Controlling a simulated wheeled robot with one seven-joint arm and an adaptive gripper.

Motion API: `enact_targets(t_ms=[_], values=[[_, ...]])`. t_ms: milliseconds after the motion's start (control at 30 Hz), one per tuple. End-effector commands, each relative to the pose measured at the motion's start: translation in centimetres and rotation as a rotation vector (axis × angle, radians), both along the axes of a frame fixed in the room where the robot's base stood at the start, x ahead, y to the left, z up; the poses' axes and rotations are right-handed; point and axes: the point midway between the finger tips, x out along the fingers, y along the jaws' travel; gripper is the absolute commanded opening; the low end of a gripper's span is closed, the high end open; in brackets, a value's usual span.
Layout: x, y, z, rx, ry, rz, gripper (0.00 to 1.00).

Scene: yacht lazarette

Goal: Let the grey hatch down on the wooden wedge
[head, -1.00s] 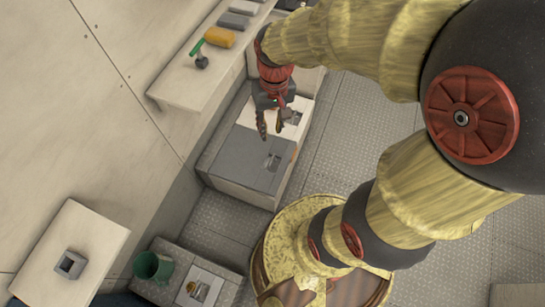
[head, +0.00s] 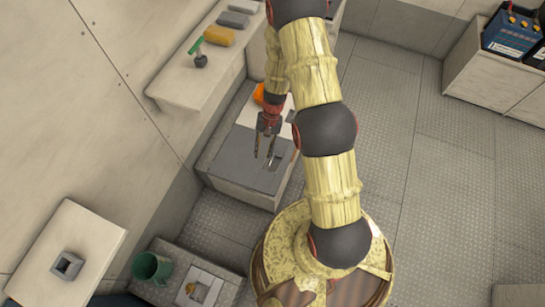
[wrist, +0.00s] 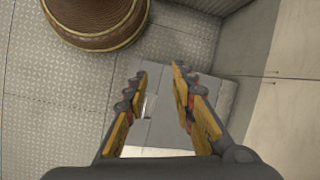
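The grey hatch (head: 238,158) covers the near part of a low pale locker at the middle of the head view. A small recessed pull shows near its right side. I cannot tell whether the hatch lies flat or is slightly raised. My gripper (head: 263,155) points down over the hatch, next to the pull, with its fingers apart. In the wrist view the open gripper (wrist: 159,72) has nothing between its fingertips, and the grey hatch (wrist: 170,115) shows beyond them. I cannot make out the wooden wedge in either view. My arm covers part of the locker's far end.
An orange object (head: 260,95) shows beside my arm at the locker's far end. A wall shelf (head: 178,92) holds a yellow block (head: 219,36), grey blocks and a green-handled item. A green mug (head: 152,267) stands lower left. Open floor (head: 395,120) lies to the right.

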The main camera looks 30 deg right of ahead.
Motion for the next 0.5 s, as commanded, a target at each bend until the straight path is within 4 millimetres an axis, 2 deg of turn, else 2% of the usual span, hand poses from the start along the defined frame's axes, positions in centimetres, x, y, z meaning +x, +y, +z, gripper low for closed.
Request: enact_targets(t_ms=[33,200,367,500], values=[[-0.1,-0.2,-2.6,0.000,0.012,-0.026,0.26],[0.0,-1.0,-10.3,-0.017,0.020,-0.117,0.26],[0.3,-2.1,-16.6,-0.055,0.008,-0.193,0.26],[1.6,-3.7,-21.0,-0.113,-0.033,-0.255,0.26]])
